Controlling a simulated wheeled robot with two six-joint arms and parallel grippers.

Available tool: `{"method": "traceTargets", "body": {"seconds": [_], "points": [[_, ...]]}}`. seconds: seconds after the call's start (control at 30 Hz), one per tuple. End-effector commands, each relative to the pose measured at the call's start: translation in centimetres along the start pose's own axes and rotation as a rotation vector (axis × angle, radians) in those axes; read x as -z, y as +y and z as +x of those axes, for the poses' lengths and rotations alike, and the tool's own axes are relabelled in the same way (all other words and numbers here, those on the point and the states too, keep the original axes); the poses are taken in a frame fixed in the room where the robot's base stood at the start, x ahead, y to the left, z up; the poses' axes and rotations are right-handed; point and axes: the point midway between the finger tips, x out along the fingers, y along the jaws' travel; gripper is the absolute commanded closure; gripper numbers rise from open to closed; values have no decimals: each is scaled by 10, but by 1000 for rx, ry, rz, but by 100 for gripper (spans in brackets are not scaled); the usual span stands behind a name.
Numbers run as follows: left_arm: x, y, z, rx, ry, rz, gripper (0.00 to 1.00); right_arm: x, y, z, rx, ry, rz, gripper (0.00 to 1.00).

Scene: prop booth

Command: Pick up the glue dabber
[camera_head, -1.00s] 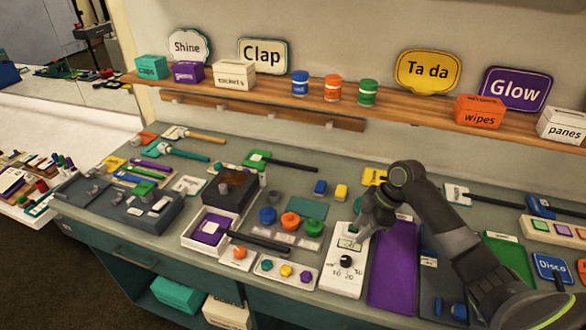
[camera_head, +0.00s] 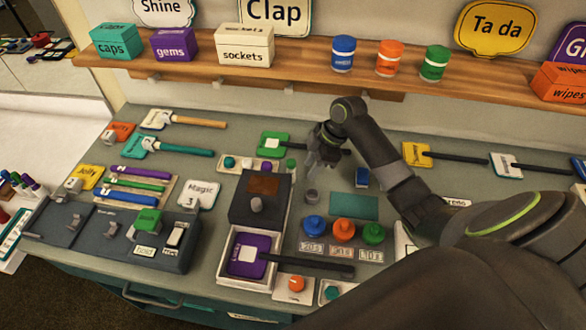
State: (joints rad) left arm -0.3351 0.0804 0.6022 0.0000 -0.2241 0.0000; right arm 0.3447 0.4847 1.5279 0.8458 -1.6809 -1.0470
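A small grey cup-like piece (camera_head: 312,196) stands on the grey bench; it may be the glue dabber, but no label shows and I cannot tell. My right gripper (camera_head: 317,168) points down just above and behind it, close to the black handle of a green-headed paddle (camera_head: 274,143). The fingers are small and dark here, and I cannot make out a gap or anything held. My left gripper is not in view.
Blue, orange and green pots (camera_head: 344,230) stand in front. A small blue block (camera_head: 362,177) is to the right. A wooden shelf (camera_head: 300,75) runs behind. My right arm covers the right side.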

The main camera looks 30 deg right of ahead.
Motion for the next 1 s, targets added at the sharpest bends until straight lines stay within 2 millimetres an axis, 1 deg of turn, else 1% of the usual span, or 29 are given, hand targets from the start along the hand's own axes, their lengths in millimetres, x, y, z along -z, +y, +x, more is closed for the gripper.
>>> {"method": "traceTargets", "body": {"seconds": [0.07,0.23,0.3,0.33,0.37,0.43,0.53,0.7,0.8,1.0], "points": [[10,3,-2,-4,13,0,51,6,0,1,1,3,-1,65],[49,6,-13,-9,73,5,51,29,-1,8,3,5,-1,65],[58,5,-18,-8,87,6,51,40,0,13,3,5,0,65],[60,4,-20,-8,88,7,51,44,0,14,3,5,0,65],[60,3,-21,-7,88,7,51,48,0,16,3,4,-1,65],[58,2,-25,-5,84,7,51,46,-1,22,4,1,3,65],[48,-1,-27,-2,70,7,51,46,-1,28,2,0,1,65],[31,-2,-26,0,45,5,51,45,0,31,0,0,0,65],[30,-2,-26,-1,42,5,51,45,0,31,0,0,0,67],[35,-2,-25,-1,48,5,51,44,0,31,0,0,-1,93]]}}
